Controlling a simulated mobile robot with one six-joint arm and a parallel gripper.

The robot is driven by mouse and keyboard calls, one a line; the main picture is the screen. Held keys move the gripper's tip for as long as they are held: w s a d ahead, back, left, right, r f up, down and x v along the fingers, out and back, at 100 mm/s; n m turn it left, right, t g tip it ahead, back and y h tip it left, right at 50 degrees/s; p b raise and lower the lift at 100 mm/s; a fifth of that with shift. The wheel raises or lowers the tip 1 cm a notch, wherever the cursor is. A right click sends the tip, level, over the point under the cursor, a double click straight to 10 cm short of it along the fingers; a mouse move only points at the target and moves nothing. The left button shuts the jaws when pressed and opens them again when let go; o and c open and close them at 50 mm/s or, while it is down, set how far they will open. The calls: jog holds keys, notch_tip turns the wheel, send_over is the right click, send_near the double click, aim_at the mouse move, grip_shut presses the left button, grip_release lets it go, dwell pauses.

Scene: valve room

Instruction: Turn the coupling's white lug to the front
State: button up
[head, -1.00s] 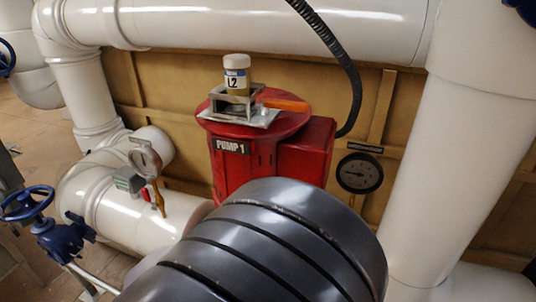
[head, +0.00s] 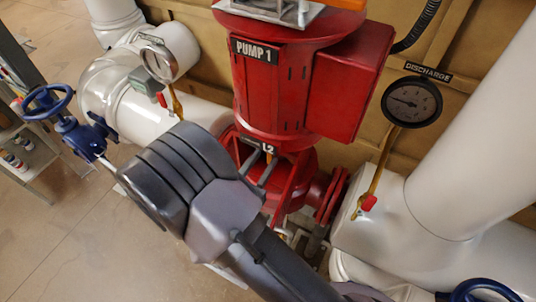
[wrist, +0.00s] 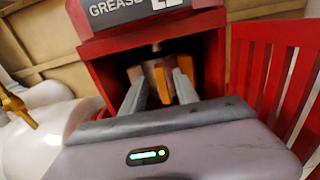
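The red pump (head: 275,85), labelled PUMP 1, stands in the middle of the head view. Its lower housing has an opening below a dark L2 plate. In the wrist view, part of the coupling (wrist: 162,78) shows inside this opening, with orange and pale faces. I cannot tell for sure which face is the white lug. My gripper (wrist: 158,92) points into the opening, its two grey fingers apart on either side of the coupling part. I cannot see clear contact. In the head view, my gripper (head: 258,170) is at the opening, its fingertips hidden.
A discharge gauge (head: 411,102) and a thick white pipe (head: 470,140) stand to the right. A second gauge (head: 158,62) and a blue valve wheel (head: 47,100) are on the left. Red slatted guard bars (wrist: 270,75) flank the opening on the right. Bare floor lies at lower left.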

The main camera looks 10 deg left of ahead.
jog(key=shift+x, duration=1.55)
grip_shut()
